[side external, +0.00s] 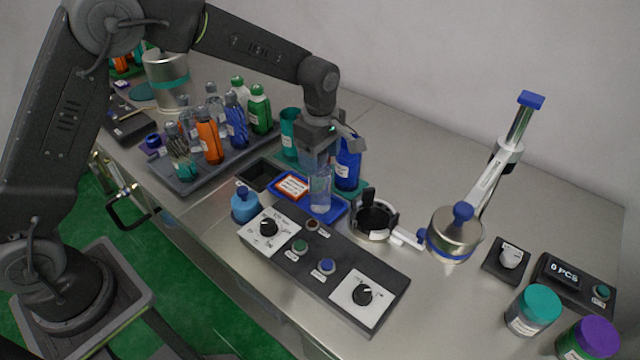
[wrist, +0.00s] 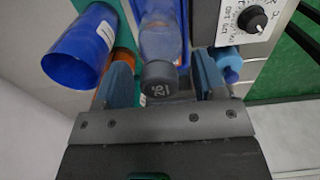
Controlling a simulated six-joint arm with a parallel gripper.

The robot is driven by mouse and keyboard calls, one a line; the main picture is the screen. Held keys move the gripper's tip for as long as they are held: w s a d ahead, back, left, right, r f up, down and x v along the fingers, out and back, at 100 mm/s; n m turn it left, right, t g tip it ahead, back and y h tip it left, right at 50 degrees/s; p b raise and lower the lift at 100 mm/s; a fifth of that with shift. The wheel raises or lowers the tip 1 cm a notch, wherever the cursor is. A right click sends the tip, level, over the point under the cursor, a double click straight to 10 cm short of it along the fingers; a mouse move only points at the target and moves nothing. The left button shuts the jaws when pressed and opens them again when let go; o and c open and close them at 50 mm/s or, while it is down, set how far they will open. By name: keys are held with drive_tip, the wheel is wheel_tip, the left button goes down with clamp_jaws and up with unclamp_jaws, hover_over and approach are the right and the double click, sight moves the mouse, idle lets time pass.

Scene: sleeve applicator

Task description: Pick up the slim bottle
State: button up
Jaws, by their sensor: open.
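A slim clear bottle (side external: 320,192) with a label stands upright on a small blue tray (side external: 330,216). In the side view its top is hidden by my gripper (side external: 318,158), which points down over it. In the wrist view the bottle (wrist: 160,42) has a dark grey cap marked "26". The cap lies between the two blue-grey fingers of my gripper (wrist: 162,82). The fingers are open, with a gap visible on both sides of the cap.
A blue container (side external: 348,165) stands close behind my gripper, with a teal cup (side external: 289,130) to its left. A control panel (side external: 325,265) and a light blue bottle (side external: 245,205) are in front. A grey tray (side external: 185,182) of several bottles is at left.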

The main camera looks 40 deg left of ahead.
drive_tip(key=shift+c, duration=0.2)
clamp_jaws()
drive_tip(key=shift+r, duration=0.1)
idle(0.5)
